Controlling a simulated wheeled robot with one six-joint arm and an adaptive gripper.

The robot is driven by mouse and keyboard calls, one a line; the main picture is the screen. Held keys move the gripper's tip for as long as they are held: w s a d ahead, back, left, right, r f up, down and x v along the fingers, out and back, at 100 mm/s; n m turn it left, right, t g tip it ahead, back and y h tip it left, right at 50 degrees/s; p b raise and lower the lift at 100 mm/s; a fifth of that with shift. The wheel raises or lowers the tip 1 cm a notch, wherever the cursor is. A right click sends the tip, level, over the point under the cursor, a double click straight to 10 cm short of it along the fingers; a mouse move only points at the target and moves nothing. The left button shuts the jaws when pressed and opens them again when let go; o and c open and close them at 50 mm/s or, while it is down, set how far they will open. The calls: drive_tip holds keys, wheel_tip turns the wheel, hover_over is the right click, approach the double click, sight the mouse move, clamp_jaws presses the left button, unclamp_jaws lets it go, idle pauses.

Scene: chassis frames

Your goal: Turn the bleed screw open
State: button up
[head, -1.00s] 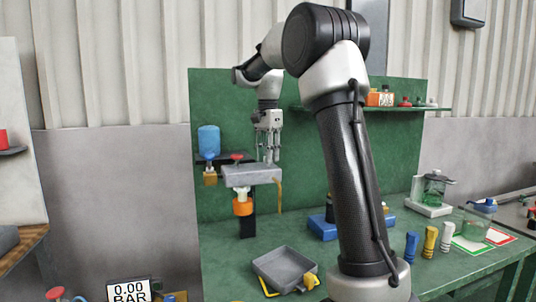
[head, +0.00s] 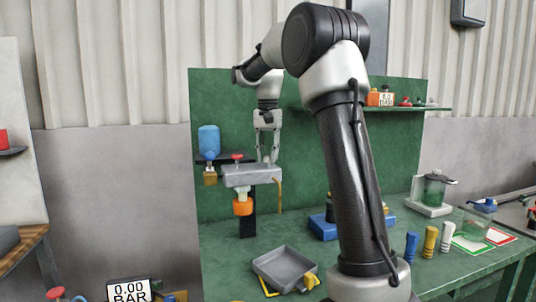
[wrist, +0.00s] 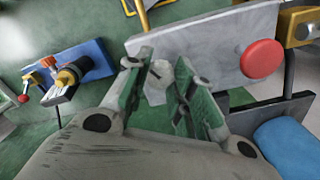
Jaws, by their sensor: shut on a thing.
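The bleed screw (wrist: 157,78) is a small pale grey piece with a dark slot, at the edge of a grey metal block (wrist: 205,50) in the wrist view. My gripper (wrist: 160,82) has its two green-padded fingers on either side of it, shut on it. In the head view my gripper (head: 267,160) points straight down onto the top of the grey block (head: 250,177), and the screw is hidden there by the fingers. A red round knob (wrist: 262,59) stands on the same block, and it also shows in the head view (head: 237,157).
A blue bottle (head: 208,138) stands left of the block. An orange-banded part (head: 242,207) is under it, and a yellowish hose (head: 279,192) hangs at its right. A grey tray (head: 285,267) lies on the green bench below. A blue fixture (head: 322,227) sits to the right.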

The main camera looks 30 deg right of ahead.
sight(268, 156)
drive_tip(key=n, duration=0.6)
drive_tip(key=shift+r, duration=0.1)
drive_tip(key=n, duration=0.5)
drive_tip(key=shift+n, duration=0.4)
drive_tip(key=o, duration=1.1)
drive_tip(key=shift+c, duration=0.2)
wheel_tip(268, 156, up, 12)
